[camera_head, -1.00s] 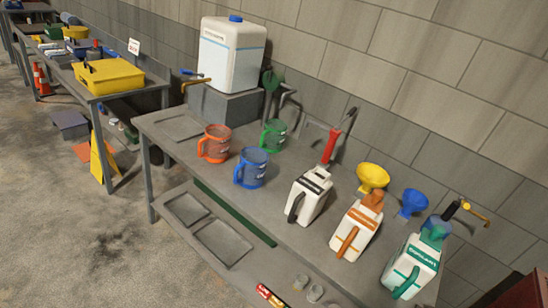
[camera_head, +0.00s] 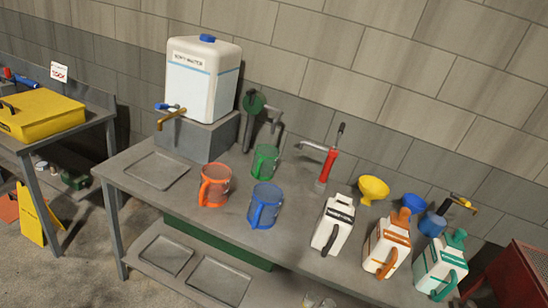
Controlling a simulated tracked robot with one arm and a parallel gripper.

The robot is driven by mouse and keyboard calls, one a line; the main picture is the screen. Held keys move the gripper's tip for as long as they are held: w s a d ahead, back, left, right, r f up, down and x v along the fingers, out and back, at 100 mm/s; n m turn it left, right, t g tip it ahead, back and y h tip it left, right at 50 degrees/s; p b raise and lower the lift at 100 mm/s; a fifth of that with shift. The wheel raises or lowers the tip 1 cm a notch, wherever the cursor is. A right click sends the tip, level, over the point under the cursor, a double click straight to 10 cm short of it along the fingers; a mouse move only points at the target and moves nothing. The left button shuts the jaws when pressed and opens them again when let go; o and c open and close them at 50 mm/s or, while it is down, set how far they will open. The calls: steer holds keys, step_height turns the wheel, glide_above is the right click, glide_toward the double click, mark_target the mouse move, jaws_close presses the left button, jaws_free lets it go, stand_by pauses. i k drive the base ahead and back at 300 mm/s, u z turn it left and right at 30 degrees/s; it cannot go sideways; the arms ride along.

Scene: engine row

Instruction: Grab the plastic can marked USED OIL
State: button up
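Three white plastic cans stand upright in a row on the right part of the grey bench. The left one is a can with black marking and a dark handle (camera_head: 333,225). The middle one is a can with orange marking, handle and cap (camera_head: 387,245). The right one is a can with teal marking, handle and cap (camera_head: 441,265). The lettering is too small to read surely, so I cannot tell which says USED OIL. The cans stand apart from each other. My gripper is not in view.
An orange jug (camera_head: 214,186), a blue jug (camera_head: 265,207) and a green jug (camera_head: 265,162) stand left of the cans. A red cabinet (camera_head: 515,277) stands at right.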

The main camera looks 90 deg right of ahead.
mark_target(335, 224)
steer(key=i, duration=1.6)
steer(key=z, duration=3.35)
steer(key=i, duration=1)
